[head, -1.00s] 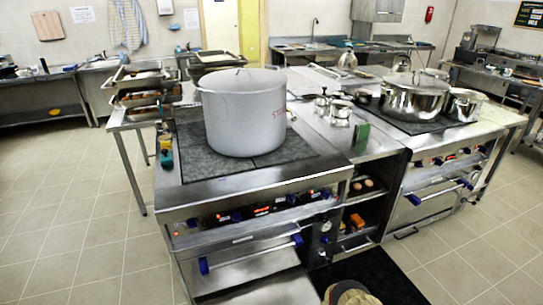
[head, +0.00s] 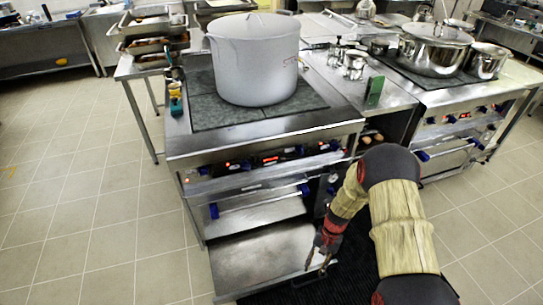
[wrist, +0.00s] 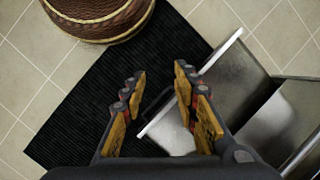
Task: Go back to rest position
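My gripper (head: 318,262) is low at the right front corner of the lowered oven door (head: 262,262) of the left stove, with the arm reaching down from the right. In the wrist view my gripper (wrist: 158,82) is open, its two fingers apart. The metal door (wrist: 238,75) shows beside and behind the right finger, and part of a bright metal edge lies in the gap between the fingers. I cannot tell whether the fingers touch it. No object is held.
A large lidded stockpot (head: 255,65) stands on the left stove top. A shiny lidded pot (head: 435,50) stands on the right stove. Trays (head: 152,35) are stacked on the left table. A black floor mat (wrist: 90,110) lies under my gripper. The tiled floor on the left is clear.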

